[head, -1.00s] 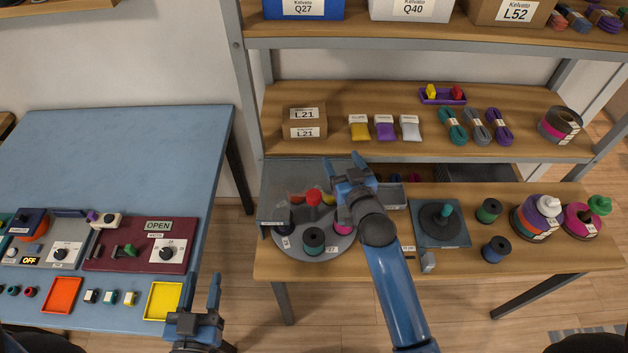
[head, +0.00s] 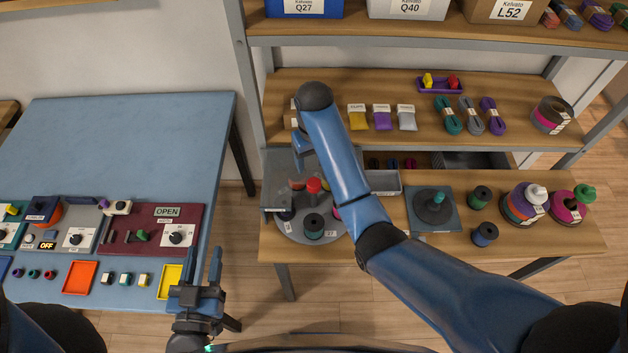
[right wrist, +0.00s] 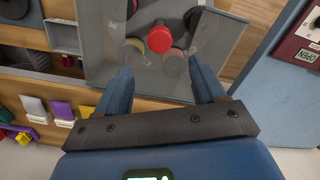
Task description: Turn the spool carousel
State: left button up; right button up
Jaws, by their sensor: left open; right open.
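The spool carousel (head: 330,236) is a round grey disc on the wooden shelf, holding several spools, including a dark green one (head: 314,226) at its front. A red knob (head: 313,186) stands near its middle; it also shows in the right wrist view (right wrist: 159,39). A see-through grey cover lies over part of the carousel. My right gripper (head: 301,150) is above and behind the carousel, partly hidden by its own arm. In the right wrist view its open fingers (right wrist: 160,78) point toward the red knob, with nothing between them. My left gripper (head: 204,268) is open and empty, left of the carousel.
A dark square plate with a round base and teal peg (head: 437,200) stands right of the carousel, by loose spools (head: 485,234). A grey tray (head: 383,183) sits close behind. The blue table (head: 130,130) with control panels is at left, across a floor gap.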

aim_at(314, 183)
notch_tip(314, 183, down, 2)
jog(key=shift+s+f+b, duration=0.1)
jog(key=shift+f+b, duration=0.05)
jog(key=shift+b, duration=0.35)
notch_tip(314, 183, down, 7)
jog(key=shift+d+r+p, duration=0.1)
jog(key=shift+p, duration=0.6)
jog(key=shift+f, duration=0.75)
grip_shut()
